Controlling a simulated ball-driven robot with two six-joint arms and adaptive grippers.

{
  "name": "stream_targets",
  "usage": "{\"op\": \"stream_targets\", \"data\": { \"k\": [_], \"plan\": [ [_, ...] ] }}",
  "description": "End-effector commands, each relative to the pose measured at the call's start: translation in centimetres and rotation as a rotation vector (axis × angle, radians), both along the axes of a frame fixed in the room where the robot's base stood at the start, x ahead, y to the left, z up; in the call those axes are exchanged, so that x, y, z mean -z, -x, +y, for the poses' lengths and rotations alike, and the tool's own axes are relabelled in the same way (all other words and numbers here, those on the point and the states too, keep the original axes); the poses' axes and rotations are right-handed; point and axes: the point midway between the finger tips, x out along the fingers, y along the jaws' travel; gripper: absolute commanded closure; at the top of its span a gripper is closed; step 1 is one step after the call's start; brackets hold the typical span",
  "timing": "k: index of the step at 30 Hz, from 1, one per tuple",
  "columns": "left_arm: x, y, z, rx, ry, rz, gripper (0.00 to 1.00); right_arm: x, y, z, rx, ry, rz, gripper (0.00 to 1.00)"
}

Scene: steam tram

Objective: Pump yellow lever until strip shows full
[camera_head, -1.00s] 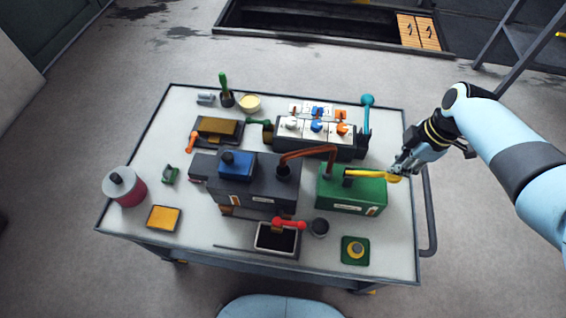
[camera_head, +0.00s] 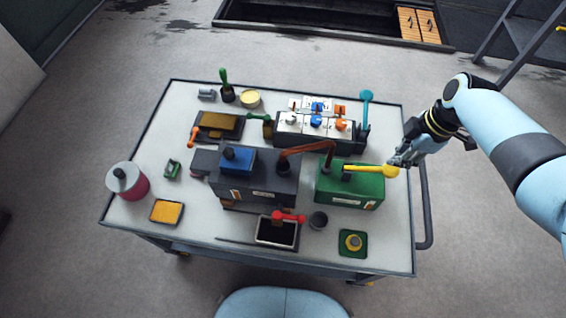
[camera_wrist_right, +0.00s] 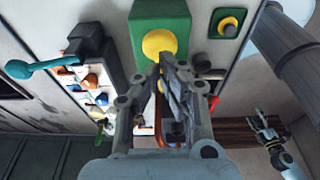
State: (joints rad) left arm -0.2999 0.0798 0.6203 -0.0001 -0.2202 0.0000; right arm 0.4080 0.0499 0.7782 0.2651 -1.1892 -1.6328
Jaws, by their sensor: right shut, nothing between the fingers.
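The yellow lever (camera_head: 372,169) sticks out to the right from the green box (camera_head: 346,188), nearly level, with a round yellow knob at its end. The knob also shows in the right wrist view (camera_wrist_right: 158,42). My right gripper (camera_head: 394,161) is shut and empty at the knob; I cannot tell whether it touches. In the right wrist view, its fingertips (camera_wrist_right: 162,62) overlap the knob. A small pale strip (camera_head: 370,206) with some orange is on the box front, too small to read. My left gripper (camera_wrist_right: 262,117) shows small in the right wrist view.
A red-brown pipe (camera_head: 308,149) runs from the green box to the dark machine (camera_head: 258,182). A switch bank (camera_head: 316,127) with a teal lever (camera_head: 366,100) stands behind. The cart handle (camera_head: 429,205) is at the right.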

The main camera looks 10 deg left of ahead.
Motion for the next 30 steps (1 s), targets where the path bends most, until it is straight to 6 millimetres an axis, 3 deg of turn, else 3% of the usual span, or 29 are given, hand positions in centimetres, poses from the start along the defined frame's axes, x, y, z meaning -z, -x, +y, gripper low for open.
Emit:
{"op": "stream_targets", "data": {
  "k": [18,30],
  "plan": [
    [-5.9,-0.1,0.0,0.000,0.000,-0.002,0.34,-6.0,0.0,0.0,0.000,0.000,0.000,1.00],
    [-5.9,-0.1,0.0,0.000,0.000,-0.002,0.34,-6.0,0.0,0.0,0.000,0.000,0.000,1.00]
  ]
}}
